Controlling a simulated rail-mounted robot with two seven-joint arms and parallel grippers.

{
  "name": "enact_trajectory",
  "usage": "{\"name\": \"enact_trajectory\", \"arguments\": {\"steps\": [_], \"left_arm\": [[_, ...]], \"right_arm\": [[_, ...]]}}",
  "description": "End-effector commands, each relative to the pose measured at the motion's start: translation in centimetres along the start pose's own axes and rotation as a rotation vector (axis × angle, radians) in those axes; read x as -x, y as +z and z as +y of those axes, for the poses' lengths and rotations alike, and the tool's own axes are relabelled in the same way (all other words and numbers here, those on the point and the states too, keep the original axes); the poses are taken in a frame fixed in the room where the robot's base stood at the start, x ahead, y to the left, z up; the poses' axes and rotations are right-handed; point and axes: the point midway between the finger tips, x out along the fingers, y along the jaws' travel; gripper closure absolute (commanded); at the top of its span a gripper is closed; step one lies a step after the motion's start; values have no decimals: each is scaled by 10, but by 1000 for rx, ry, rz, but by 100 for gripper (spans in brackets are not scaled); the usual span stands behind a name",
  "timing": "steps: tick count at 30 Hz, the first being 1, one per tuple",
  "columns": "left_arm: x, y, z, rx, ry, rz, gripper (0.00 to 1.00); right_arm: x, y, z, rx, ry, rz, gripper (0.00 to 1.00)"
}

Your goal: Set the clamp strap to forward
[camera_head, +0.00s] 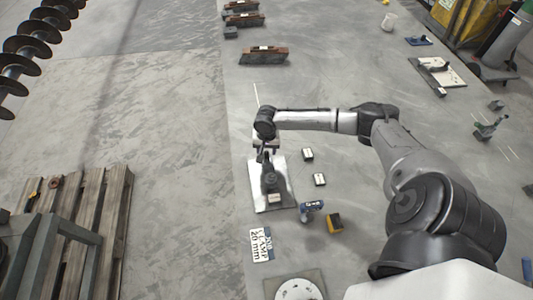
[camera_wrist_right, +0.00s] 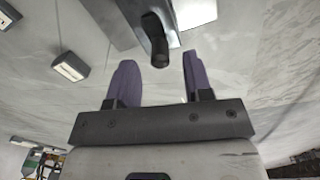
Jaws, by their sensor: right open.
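A pale metal plate (camera_head: 283,168) lies on the grey surface and carries a dark clamp, whose dark strap (camera_head: 269,180) lies along the plate. In the right wrist view a dark rounded bar, which looks like the clamp strap (camera_wrist_right: 153,32), points towards my gripper. My right gripper (camera_head: 263,154) is over the far end of the plate. Its two purple fingers (camera_wrist_right: 158,66) are apart, with the bar's rounded end in line with the gap between them; I cannot tell whether they touch it. My left gripper is not in view.
Two small pale-topped blocks (camera_head: 307,154) (camera_head: 320,180) lie right of the plate. A blue tool (camera_head: 311,209) and a yellow-black block (camera_head: 334,223) lie near its front right. A printed card (camera_head: 262,245) lies in front. A wooden pallet (camera_head: 117,215) stands at left.

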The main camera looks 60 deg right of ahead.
Motion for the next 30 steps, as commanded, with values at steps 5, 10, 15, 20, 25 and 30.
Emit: {"name": "enact_trajectory", "arguments": {"steps": [5,10,15,20,25,30], "left_arm": [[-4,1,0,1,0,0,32],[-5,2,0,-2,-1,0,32],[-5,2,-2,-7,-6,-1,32],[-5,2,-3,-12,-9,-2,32],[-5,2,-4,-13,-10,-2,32],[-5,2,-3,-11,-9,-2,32]], "right_arm": [[-18,0,0,0,1,0,54],[-25,0,0,0,0,-1,54],[-26,0,0,0,0,0,54],[-26,0,0,1,1,0,55],[-26,0,0,1,1,0,71],[-26,0,0,1,1,0,87]]}}
